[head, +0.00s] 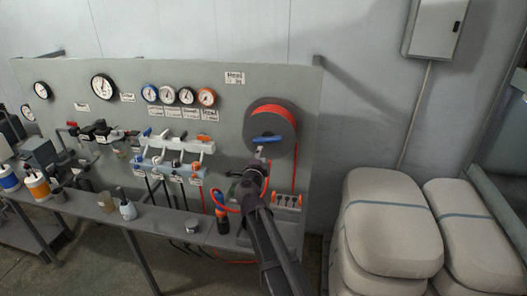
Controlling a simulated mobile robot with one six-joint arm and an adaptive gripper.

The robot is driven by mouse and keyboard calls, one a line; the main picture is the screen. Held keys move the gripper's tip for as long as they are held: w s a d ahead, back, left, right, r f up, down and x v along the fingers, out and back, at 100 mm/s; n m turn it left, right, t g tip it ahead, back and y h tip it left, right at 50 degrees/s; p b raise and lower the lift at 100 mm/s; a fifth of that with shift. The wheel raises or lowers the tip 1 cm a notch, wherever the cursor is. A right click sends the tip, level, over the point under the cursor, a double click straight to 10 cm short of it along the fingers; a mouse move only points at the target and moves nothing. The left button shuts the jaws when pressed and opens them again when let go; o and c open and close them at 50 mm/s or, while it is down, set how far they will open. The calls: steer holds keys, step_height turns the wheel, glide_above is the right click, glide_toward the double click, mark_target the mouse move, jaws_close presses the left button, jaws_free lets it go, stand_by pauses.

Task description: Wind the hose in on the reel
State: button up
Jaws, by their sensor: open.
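The reel (256,115) is a dark round drum on the right part of the grey panel, with red-orange hose (272,111) wound on it. A blue crank handle (267,139) sits at the lower front of the reel. A red-orange length of hose (294,165) hangs down from the reel's right side. My gripper (259,160) is open just below the blue handle, with my arm reaching up from the bottom. Whether its fingers touch the handle is hard to tell. My arm hides part of the panel and bench below the reel.
Gauges (168,95), a valve manifold (182,144) and several hanging hoses fill the panel to the left. Stacked beige sacks (393,225) stand at the right. A grey wall box (436,27) hangs above them.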

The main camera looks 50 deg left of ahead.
mark_target(265, 142)
steer(key=shift+s+d, duration=0.3)
steer(key=shift+s, duration=0.1)
steer(key=m, duration=1.2)
steer(key=s+m, duration=0.1)
steer(key=m, duration=1.1)
steer(key=s+m, duration=0.1)
steer(key=m, duration=1.1)
steer(key=shift+d, duration=0.4)
steer(key=x, duration=1.3)
steer(key=shift+w+a+f, duration=0.1)
steer(key=shift+w+a, duration=0.15)
steer(key=shift+a, duration=0.05)
